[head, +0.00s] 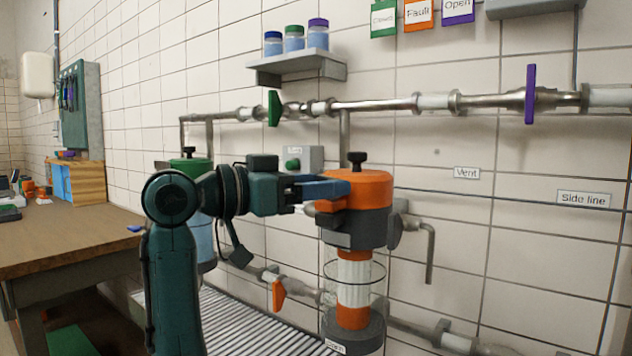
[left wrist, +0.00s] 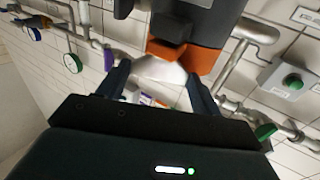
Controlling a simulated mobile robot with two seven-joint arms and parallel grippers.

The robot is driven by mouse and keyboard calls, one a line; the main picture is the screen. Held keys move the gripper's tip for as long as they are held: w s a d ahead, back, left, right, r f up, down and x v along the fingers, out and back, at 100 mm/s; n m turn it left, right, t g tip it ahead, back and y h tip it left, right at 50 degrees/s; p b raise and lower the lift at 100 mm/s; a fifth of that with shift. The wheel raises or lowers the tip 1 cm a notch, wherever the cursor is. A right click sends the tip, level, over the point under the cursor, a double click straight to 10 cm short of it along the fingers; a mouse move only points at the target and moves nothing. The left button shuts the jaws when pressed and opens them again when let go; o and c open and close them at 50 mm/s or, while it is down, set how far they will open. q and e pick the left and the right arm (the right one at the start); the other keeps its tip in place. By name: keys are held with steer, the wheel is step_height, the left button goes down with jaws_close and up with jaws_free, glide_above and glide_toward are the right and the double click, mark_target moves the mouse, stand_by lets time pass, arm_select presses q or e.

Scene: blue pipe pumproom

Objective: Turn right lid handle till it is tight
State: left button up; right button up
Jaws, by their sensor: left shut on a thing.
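The right filter housing has an orange lid (head: 362,188) with a black knob on top, above a dark collar and a clear bowl with a white and orange cartridge (head: 354,282). My left gripper (head: 325,190) reaches in from the left, its blue fingers at the left side of this lid. My right gripper is not in view.
The left housing with a green lid (head: 188,168) stands behind my left arm. Steel pipes with a green handle (head: 274,108) and a purple handle (head: 530,94) run along the tiled wall. A shelf (head: 297,66) holds jars. A wooden bench (head: 65,238) stands at left.

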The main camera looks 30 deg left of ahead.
arm_select(q)
steer(key=o, duration=1)
steer(key=b+v, duration=0.1)
steer(key=v, duration=1.2)
steer(key=shift+s, duration=0.1)
steer(key=shift+c, duration=0.6)
